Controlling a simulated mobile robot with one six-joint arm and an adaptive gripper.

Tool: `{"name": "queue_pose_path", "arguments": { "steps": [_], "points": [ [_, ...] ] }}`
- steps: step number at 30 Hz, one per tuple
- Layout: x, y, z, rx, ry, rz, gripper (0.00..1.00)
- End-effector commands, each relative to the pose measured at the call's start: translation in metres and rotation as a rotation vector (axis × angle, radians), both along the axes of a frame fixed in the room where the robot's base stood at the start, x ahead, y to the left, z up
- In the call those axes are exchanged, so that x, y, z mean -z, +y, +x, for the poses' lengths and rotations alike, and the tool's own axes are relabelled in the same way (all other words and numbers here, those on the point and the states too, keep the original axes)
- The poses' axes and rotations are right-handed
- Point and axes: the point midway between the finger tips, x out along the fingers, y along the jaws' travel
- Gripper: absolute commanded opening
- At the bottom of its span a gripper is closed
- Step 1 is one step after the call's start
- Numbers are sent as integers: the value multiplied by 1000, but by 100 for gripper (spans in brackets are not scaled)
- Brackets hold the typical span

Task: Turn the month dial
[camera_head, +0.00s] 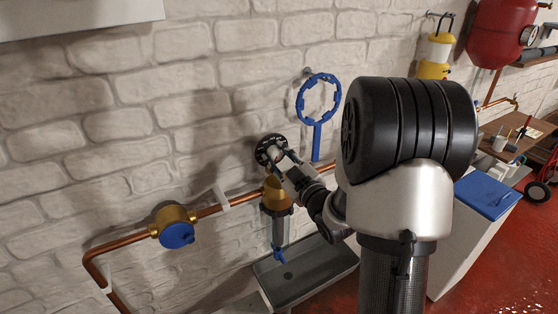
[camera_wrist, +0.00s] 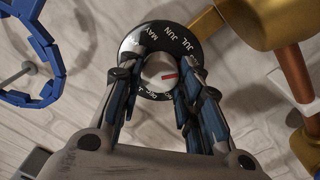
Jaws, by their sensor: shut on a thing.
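The month dial (camera_wrist: 175,38) is a round black disc with white month letters, such as MAY, JUN and JUL, around a pale centre knob (camera_wrist: 158,72) with a red mark. In the head view the dial (camera_head: 267,146) is on the white brick wall, above the brass filter and partly hidden by my gripper. My gripper (camera_head: 281,158) reaches the dial from the lower right. In the wrist view my gripper (camera_wrist: 160,80) has one finger on each side of the centre knob, shut on it. The lower part of the dial is hidden behind the fingers.
A blue ring (camera_head: 319,98) hangs above right of the dial. A copper pipe (camera_head: 125,243) runs below, with a brass filter (camera_head: 277,192) and a blue-capped brass meter (camera_head: 177,236). A grey sink (camera_head: 308,272) is underneath. Brass fittings (camera_wrist: 278,20) are close by in the wrist view.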

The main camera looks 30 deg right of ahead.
Motion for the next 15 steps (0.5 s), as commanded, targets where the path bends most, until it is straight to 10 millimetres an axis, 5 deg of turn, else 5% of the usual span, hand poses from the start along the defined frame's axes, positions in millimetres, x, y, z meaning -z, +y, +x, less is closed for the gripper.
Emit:
{"name": "queue_pose_path", "arguments": {
  "steps": [7,8,15],
  "points": [
    [0,0,0,-1,-1,1,8],
    [0,0,0,-1,-1,1,33],
    [0,0,0,-1,-1,1,49]
  ]
}}
